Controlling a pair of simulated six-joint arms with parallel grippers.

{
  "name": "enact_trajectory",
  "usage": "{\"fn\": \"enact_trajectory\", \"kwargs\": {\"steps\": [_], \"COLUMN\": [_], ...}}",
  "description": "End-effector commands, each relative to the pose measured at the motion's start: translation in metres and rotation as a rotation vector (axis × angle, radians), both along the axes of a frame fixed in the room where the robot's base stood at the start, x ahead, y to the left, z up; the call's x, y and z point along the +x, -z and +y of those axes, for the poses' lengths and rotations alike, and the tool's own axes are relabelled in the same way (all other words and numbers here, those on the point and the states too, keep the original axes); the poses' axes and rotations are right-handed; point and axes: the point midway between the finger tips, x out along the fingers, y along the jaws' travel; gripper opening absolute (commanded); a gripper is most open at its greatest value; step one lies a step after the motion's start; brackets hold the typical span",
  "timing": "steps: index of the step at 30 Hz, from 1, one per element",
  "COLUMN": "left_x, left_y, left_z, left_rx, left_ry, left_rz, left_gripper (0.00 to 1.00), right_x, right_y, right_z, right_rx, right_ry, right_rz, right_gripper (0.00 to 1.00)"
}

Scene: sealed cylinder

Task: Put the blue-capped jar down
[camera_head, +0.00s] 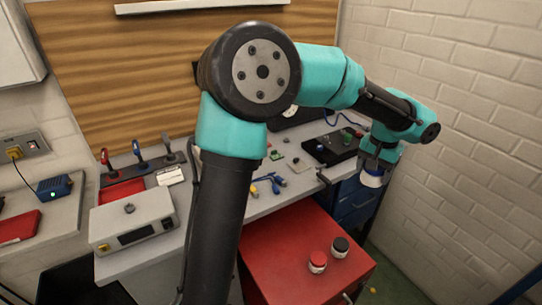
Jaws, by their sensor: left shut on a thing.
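My left gripper (376,164) is at the right, beyond the edge of the bench, pointing down at the end of my teal and black arm. It is shut on the blue-capped jar (372,180), a small white jar with blue showing at its upper part. The jar hangs in the air near the blue drawer unit; the fingers hide part of it. My right gripper is not in view.
A red cabinet top (290,245) at the lower middle bears a red-capped jar (318,261) and a black-capped jar (340,247). The bench holds a grey instrument box (133,222) and tools. A brick wall (470,110) stands at the right.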

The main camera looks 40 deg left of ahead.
Motion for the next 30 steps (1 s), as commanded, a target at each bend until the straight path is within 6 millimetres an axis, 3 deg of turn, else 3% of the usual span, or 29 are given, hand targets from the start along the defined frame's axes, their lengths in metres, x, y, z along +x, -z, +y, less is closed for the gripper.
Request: {"fn": "enact_trajectory", "kwargs": {"steps": [5, 10, 14, 17, 22, 30], "left_x": [0.000, 0.005, 0.019, 0.034, 0.060, 0.076], "left_y": [0.000, 0.001, 0.003, 0.007, 0.016, 0.036], "left_z": [0.000, 0.008, 0.032, 0.063, 0.136, 0.268], "left_rx": [0.000, -0.002, -0.007, -0.012, -0.021, -0.023], "left_ry": [0.000, -0.003, -0.009, -0.013, -0.021, -0.026], "left_rz": [0.000, 0.001, 0.002, 0.003, 0.002, 0.001], "left_gripper": [0.36, 0.36, 0.36, 0.36, 0.36, 0.36], "right_x": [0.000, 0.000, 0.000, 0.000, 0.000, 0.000], "right_y": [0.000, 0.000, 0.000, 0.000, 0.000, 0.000], "right_z": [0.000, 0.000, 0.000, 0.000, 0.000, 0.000], "right_rx": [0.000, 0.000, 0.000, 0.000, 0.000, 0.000], "right_ry": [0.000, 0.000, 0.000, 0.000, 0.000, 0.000], "right_rz": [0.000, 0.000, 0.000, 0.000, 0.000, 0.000], "right_gripper": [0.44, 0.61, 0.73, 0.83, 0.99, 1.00]}}
